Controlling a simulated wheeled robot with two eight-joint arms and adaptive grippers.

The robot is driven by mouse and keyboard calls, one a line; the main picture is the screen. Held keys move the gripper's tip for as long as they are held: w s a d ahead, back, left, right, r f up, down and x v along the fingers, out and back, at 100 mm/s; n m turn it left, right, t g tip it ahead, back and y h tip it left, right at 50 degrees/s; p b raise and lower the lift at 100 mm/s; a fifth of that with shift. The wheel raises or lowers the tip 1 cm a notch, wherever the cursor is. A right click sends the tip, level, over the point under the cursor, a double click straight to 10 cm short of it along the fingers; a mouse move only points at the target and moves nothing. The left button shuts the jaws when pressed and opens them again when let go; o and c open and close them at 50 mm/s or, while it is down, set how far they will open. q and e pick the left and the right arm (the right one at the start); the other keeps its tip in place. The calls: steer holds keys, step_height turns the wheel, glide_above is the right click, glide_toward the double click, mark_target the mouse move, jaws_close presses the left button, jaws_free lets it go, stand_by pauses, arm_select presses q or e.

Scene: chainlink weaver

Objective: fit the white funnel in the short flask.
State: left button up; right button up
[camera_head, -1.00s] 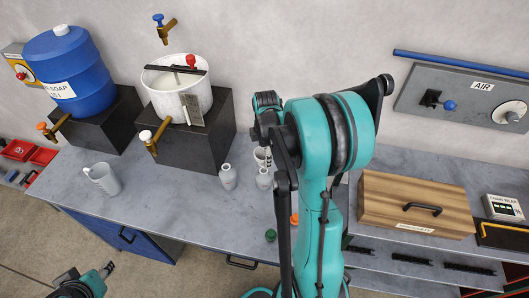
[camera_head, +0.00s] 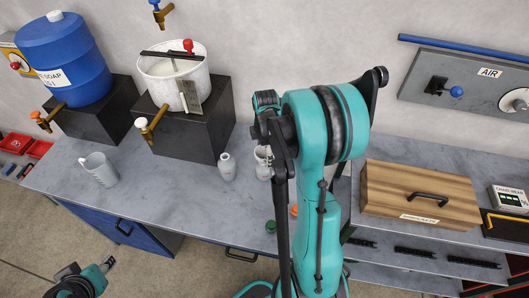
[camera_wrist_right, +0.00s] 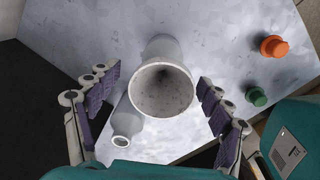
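A white, wide-mouthed round vessel, which looks like the white funnel (camera_wrist_right: 178,92), faces up between the fingers of my right gripper (camera_wrist_right: 163,105) in the right wrist view. The fingers are open, with a gap on each side of it. In the head view it shows as a small white shape (camera_head: 262,153), partly behind my arm. A pale flask (camera_wrist_right: 126,124) stands beside it in the wrist view, partly hidden. In the head view a small flask (camera_head: 227,168) stands on the counter to the left. Another white body (camera_head: 263,172) is directly below the wide shape; whether they touch is unclear. My left gripper (camera_head: 108,264) is at the lower left, far from these.
An orange cap (camera_wrist_right: 274,46) and a green cap (camera_wrist_right: 256,97) lie on the counter (camera_head: 190,200). A grey mug (camera_head: 98,170) stands left. A white pot (camera_head: 165,80) and a blue barrel (camera_head: 75,70) are behind; a wooden box (camera_head: 400,195) is right.

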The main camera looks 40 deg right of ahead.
step_height(320, 180, up, 12)
steer(key=shift+s, duration=0.25)
stand_by(0.4)
steer(key=shift+a, duration=0.2)
steer(key=s+a+f+m+t+b, duration=0.2)
steer(key=s+a+m+b, duration=0.1)
steer(key=a, duration=0.4)
steer(key=s+a+f+m+t+b, duration=0.2)
steer(key=s+a+f+m+b, duration=0.1)
steer(key=a+m, duration=0.3)
steer(key=s+a+f+m+t+b, duration=0.2)
steer(key=s+a+f+m+b, duration=0.1)
steer(key=a, duration=0.4)
steer(key=shift+s+a+m+t+b, duration=0.3)
steer(key=shift+s+a+m, duration=0.15)
steer(key=shift+m, duration=0.45)
